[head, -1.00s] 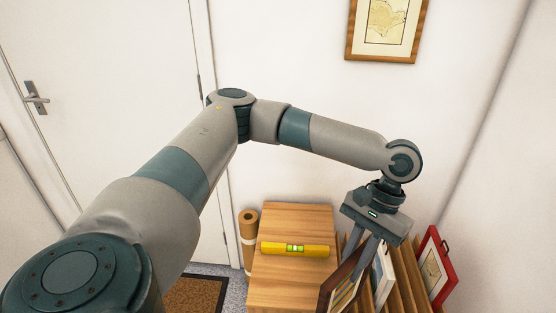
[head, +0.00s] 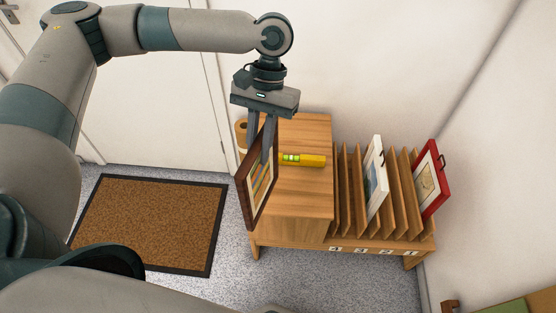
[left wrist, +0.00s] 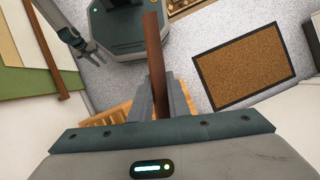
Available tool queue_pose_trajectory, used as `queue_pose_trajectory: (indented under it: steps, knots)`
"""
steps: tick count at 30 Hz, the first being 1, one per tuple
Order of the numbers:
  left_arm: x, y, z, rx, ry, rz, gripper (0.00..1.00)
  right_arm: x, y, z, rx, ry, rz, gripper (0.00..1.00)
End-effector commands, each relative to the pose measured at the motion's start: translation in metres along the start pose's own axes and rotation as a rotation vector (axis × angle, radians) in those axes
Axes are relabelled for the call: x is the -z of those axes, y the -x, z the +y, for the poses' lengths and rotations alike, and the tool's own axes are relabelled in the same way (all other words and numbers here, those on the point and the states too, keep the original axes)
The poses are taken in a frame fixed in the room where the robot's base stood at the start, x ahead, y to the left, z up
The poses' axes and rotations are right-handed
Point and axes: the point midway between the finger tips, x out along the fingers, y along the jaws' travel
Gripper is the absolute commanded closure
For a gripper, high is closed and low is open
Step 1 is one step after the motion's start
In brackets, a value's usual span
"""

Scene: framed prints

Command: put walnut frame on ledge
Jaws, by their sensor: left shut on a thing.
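The walnut frame (head: 246,190), dark brown around a striped print, hangs tilted in my left gripper (head: 262,158). The gripper is shut on its upper part, in front of the left side of the wooden cabinet. In the left wrist view the frame (left wrist: 154,45) shows edge-on as a brown bar between the fingers (left wrist: 160,100). My right gripper (left wrist: 90,47) shows small at the upper left of that view, with its fingers apart and empty. I cannot make out a ledge for certain; a brown wooden strip (left wrist: 70,85) edges green and tan boards there.
The rack holds a white frame (head: 377,190) and a red frame (head: 442,165). A rolled tube (head: 241,130) stands behind. A brown doormat (head: 150,220) lies on the open floor.

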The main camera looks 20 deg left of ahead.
Motion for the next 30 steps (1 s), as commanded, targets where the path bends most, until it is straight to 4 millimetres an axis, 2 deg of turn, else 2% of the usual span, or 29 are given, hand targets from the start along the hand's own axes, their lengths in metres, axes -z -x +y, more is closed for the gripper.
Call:
queue_pose_trajectory:
  steps: [9, 10, 11, 17, 23, 26, 30]
  knots:
    - [0.0, 0.0, 0.0, 0.0, 0.0, 0.0, 1.0, -0.004, 0.001, -0.001, 0.001, 0.0, -0.006, 0.69]
    - [0.0, 0.0, 0.0, 0.0, 0.0, 0.0, 1.0, -0.005, 0.001, -0.001, 0.001, 0.0, -0.007, 0.66]
    - [0.0, 0.001, 0.0, 0.0, 0.0, 0.0, 1.0, -0.006, 0.001, 0.0, 0.0, 0.001, -0.009, 0.6]
    - [0.004, 0.004, 0.006, -0.011, 0.023, -0.001, 1.0, -0.009, 0.004, 0.001, -0.001, 0.002, -0.017, 0.6]
    - [0.021, 0.018, 0.032, -0.059, 0.134, -0.006, 1.0, -0.023, 0.014, 0.003, -0.004, 0.003, -0.055, 0.6]
    - [0.036, 0.031, 0.054, -0.107, 0.242, -0.008, 1.0, -0.038, 0.024, 0.004, -0.006, 0.005, -0.089, 0.6]
    - [0.06, 0.052, 0.09, -0.202, 0.471, -0.013, 1.0, -0.065, 0.041, 0.008, -0.009, 0.008, -0.15, 0.6]
